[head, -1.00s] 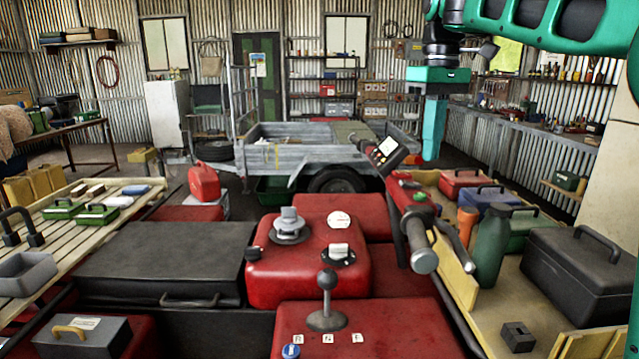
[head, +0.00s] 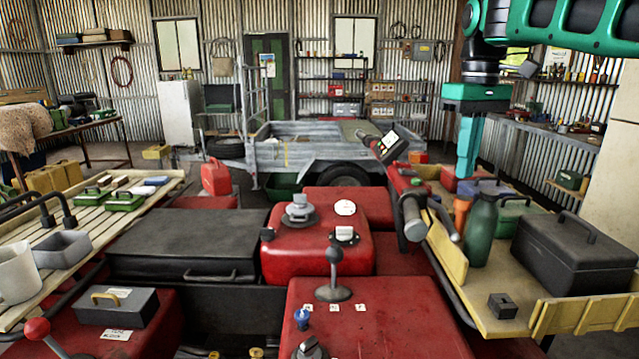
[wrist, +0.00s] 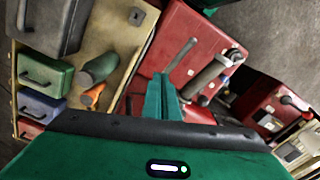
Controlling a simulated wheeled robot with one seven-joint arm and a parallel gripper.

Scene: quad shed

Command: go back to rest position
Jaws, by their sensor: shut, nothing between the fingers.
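My gripper (head: 467,172) hangs at the upper right of the head view, teal, fingers pointing down. Its fingers are together and hold nothing. It is in the air above the wooden side tray, near the green bottle (head: 481,230) and the orange cylinder (head: 461,213). In the wrist view my gripper (wrist: 163,105) shows its closed fingers in the middle. The handlebar grip (wrist: 208,75) lies just right of the fingers there; whether they touch it cannot be told, but no contact shows.
The wooden tray (head: 505,325) at right holds a black toolbox (head: 572,262) and smaller boxes. The quad's red body (head: 385,335) and handlebar (head: 413,215) stand at the centre. A slatted rack (head: 95,245) is at left, a grey trailer (head: 300,160) behind. Open air lies above the quad.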

